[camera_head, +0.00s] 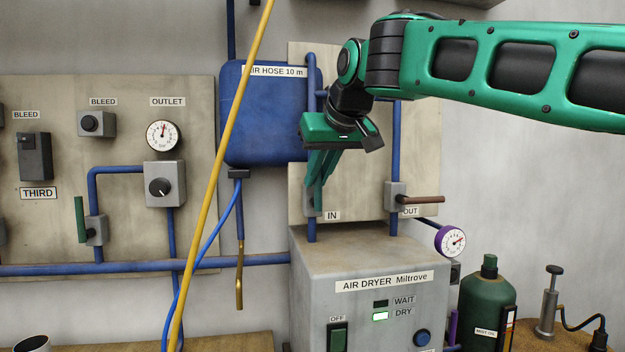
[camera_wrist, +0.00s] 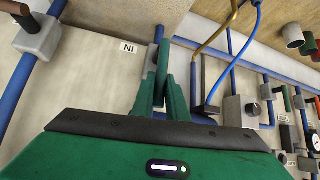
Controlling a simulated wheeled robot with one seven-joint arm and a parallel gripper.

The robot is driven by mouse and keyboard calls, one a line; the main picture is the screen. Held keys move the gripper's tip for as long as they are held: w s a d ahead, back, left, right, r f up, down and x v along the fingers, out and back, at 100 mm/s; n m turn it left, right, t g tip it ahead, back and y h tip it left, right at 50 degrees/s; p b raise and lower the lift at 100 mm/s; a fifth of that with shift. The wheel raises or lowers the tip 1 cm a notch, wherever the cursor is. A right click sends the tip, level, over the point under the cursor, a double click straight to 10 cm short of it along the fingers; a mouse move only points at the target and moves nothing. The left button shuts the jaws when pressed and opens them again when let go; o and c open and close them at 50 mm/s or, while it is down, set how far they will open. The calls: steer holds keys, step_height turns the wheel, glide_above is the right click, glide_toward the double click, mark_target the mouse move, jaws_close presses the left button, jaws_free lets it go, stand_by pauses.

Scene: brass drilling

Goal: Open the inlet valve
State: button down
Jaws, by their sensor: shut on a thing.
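The inlet valve (camera_head: 312,201) sits on the blue pipe marked IN, above the air dryer. It is mostly hidden behind my fingers in the head view. In the wrist view its green handle (camera_wrist: 163,62) stands between my two fingers. My gripper (camera_head: 320,185) reaches down in front of the valve and is shut on this handle; it also shows in the wrist view (camera_wrist: 164,92). The exact angle of the handle to the pipe is hard to tell. The IN label (camera_head: 333,216) is just to the right of the valve.
The OUT valve (camera_head: 394,197) is close on the right, its brown handle (camera_head: 423,199) sticking out sideways. The air dryer box (camera_head: 370,268) stands below, its DRY lamp (camera_head: 380,316) lit. A blue hose case (camera_head: 265,120) hangs at left. A yellow line (camera_head: 222,170) crosses the foreground.

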steer(key=shift+f, duration=0.4)
steer(key=c, duration=1.7)
jaws_free()
steer(key=shift+w, duration=0.2)
steer(key=shift+c, duration=0.2)
steer(key=shift+s+r, duration=0.3)
steer(key=shift+r, duration=0.15)
steer(key=v, duration=1)
